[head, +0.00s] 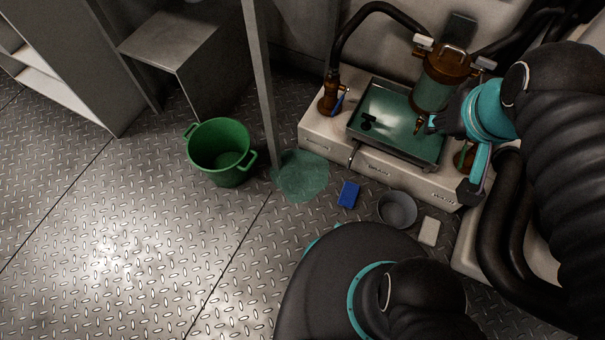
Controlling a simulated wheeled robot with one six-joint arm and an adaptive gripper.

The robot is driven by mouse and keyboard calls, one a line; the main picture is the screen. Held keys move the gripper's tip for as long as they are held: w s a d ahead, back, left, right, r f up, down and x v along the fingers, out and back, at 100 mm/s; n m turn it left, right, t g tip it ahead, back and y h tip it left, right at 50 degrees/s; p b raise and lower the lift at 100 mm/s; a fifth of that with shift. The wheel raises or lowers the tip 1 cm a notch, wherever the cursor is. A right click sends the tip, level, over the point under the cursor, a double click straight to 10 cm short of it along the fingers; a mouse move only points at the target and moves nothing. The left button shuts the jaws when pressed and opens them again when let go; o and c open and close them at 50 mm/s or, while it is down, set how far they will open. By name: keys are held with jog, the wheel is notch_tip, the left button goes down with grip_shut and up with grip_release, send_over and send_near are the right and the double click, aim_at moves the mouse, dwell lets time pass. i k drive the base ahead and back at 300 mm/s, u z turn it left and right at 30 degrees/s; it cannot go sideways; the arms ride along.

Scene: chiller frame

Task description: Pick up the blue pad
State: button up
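The blue pad (348,194) lies flat on the diamond-plate floor in the head view, in front of the low beige frame and just right of a greenish puddle (302,176). Nothing covers it. My arm comes in from the right, and the dark end of my gripper (470,190) appears beside the right end of the frame, well to the right of the pad and apart from it. Its fingers are too dark and partly hidden to show whether they are open or shut.
A grey bowl (397,210) and a whitish block (429,231) are on the floor right of the pad. A green bucket (222,150) stands left, near an upright post (262,85). A tray of greenish liquid (400,152) sits on the frame.

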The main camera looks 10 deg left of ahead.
aim_at(347, 199)
jog(key=z, duration=3)
jog(key=k, duration=2.1)
jog(key=u, duration=1.25)
